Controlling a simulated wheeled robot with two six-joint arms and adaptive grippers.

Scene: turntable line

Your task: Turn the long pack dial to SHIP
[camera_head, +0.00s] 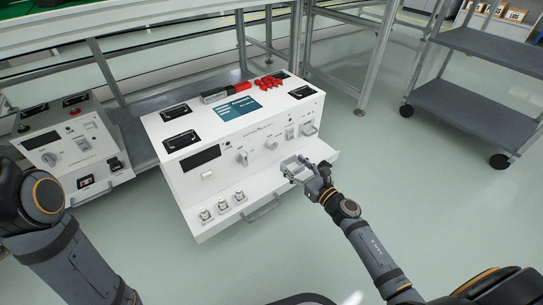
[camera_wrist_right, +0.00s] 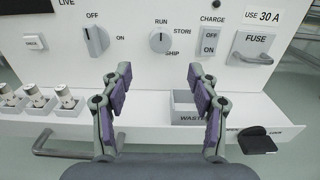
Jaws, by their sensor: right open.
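The dial (camera_wrist_right: 160,42) marked RUN, STORE and SHIP is a grey knob on the white front panel, in the upper middle of the right wrist view. SHIP is at its lower right. It is small in the head view (camera_head: 271,143). Its short dark mark appears to point up near RUN, but I cannot tell exactly. My right gripper (camera_wrist_right: 160,82) is open and empty, its purple-padded fingers below and in front of the dial, apart from it. In the head view my right gripper (camera_head: 317,176) is by the panel's front ledge. My left arm enters at left; its gripper is out of frame.
Left of the dial is an OFF/ON knob (camera_wrist_right: 96,41); right are a CHARGE switch (camera_wrist_right: 210,42) and a FUSE handle (camera_wrist_right: 251,48). A WASTE bin (camera_wrist_right: 186,108) sits on the ledge. A smaller console (camera_head: 75,150) stands left. A grey cart (camera_head: 480,100) stands right.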

